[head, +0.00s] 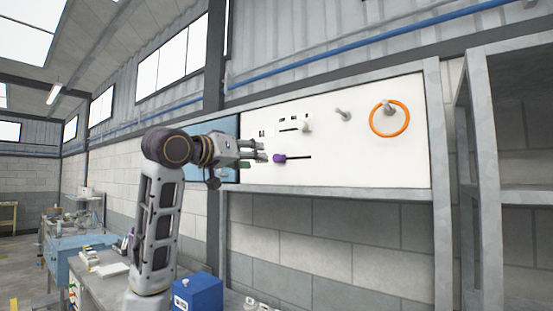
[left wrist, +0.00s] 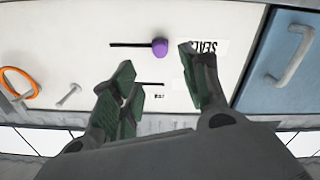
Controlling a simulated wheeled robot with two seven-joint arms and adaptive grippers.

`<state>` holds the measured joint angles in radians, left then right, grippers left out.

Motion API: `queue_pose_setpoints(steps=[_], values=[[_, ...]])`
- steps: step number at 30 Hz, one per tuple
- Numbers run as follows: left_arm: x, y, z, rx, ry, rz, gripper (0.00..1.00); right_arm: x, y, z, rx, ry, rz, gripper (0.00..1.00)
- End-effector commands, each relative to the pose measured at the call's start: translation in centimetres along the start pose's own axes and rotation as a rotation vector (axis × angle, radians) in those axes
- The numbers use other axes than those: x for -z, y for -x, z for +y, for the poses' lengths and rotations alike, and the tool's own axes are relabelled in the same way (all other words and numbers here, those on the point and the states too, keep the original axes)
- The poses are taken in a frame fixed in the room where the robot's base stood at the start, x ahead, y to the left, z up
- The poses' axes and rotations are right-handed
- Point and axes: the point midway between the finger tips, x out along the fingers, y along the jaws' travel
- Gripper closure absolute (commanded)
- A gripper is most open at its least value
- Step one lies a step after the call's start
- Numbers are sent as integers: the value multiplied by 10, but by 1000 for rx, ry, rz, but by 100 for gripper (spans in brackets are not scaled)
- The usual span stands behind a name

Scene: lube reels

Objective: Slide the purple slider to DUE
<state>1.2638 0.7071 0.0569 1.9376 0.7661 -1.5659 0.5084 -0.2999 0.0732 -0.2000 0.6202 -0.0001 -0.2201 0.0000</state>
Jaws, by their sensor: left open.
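The purple slider (head: 279,158) is a round knob at the left end of a dark horizontal slot (head: 300,157) in the white panel. In the left wrist view, which is upside down, the purple slider (left wrist: 160,47) sits at the right end of its slot (left wrist: 128,45). My left gripper (head: 264,151) is open and empty, just left of the knob in the head view. In the wrist view its fingers (left wrist: 155,78) are spread, with the knob beyond the gap. I cannot make out a DUE mark. My right gripper is not in view.
A white slider (head: 307,124) on a second slot is above. A grey peg (head: 343,114) and an orange ring on a hook (head: 401,131) are to the right. A blue door with a handle (left wrist: 291,55) adjoins the panel. A SEALS label (left wrist: 208,46) shows by one finger.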

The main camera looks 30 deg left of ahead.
Motion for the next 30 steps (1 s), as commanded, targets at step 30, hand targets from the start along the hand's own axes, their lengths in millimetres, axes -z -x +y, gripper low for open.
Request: queue_pose_setpoints(steps=[30], values=[[0, -118, 0, 0, -1, -2, 55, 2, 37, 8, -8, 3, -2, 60]])
